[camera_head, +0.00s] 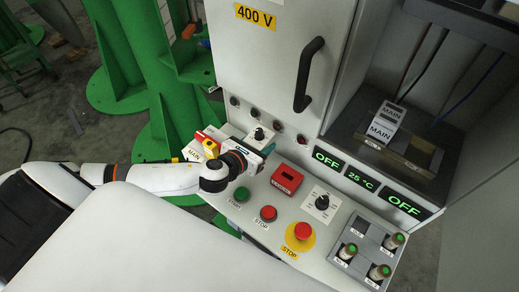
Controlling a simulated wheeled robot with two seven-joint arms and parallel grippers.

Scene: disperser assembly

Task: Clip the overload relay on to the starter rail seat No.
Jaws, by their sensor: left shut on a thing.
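My left gripper (263,153) reaches in from the left over the sloped control panel. It is shut on a small dark thing with a teal edge, which looks like the overload relay (269,149); the gripper and the small size hide its details. A tan rail seat (414,152) lies in the open bay at the right, apart from the gripper. A white block labelled MAIN (388,116) stands at its left part. The rail's right part looks bare. The seat number cannot be read. My right gripper is not in view.
The panel carries a red box (287,179), a red stop button on yellow (300,232), knobs and lit displays (327,159). A grey tray (366,250) with several green-topped parts is at the lower right. A cabinet door with a black handle (305,74) rises behind the gripper.

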